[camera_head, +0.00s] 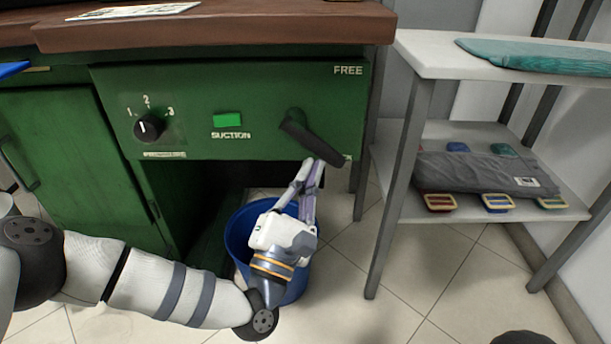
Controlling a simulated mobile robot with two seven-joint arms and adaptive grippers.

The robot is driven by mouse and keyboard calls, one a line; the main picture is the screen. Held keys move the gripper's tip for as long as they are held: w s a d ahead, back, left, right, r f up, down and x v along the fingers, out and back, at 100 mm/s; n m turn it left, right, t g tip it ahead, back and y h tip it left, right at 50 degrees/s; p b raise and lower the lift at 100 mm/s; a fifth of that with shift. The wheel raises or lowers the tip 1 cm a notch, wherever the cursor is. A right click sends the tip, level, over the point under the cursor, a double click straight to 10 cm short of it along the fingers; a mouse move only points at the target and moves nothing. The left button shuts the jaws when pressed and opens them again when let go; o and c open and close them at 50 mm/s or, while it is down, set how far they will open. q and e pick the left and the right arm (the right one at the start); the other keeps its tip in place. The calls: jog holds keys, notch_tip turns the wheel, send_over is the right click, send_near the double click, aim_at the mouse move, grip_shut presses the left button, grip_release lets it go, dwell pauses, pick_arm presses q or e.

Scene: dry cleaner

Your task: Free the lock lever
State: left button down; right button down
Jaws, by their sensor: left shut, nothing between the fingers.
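The black lock lever (314,141) is on the right part of the green front panel (255,85). It slants down to the right from its pivot, and its end reaches the panel's lower right corner. The word FREE is printed at the panel's upper right, above the lever. My left gripper (312,166) is shut and empty, pointing up just below the lever's lower half. I cannot tell whether its fingertips touch the lever. My right gripper is not in view.
A knob (148,127) marked 1, 2, 3 and a green SUCTION button (227,119) sit left of the lever. A blue bucket (238,232) stands on the floor behind my left gripper. A white shelf unit (415,55) with a folded grey garment (470,173) stands to the right.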

pick_arm(q)
jog(key=shift+d+n+b, duration=0.25)
jog(key=shift+n+b, duration=0.1)
jog(key=shift+n, duration=0.15)
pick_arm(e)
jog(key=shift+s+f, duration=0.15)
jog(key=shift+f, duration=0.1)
pick_arm(q)
jog(key=shift+d+r+n+t+y+b, duration=0.4)
jog(key=shift+d+r+n+y, duration=0.35)
jog(key=shift+r, duration=0.5)
jog(key=shift+d+r+n+t+y+b, duration=0.35)
jog(key=shift+d+r+n+y+b, duration=0.15)
jog(key=shift+d+r+n, duration=0.6)
jog(key=shift+d+r+n+t+y+b, duration=0.4)
jog(key=shift+d+r+n+y, duration=0.3)
jog(key=shift+r, duration=0.65)
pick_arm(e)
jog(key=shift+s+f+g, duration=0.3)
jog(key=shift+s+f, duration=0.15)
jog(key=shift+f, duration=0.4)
pick_arm(q)
jog(key=shift+r, duration=0.4)
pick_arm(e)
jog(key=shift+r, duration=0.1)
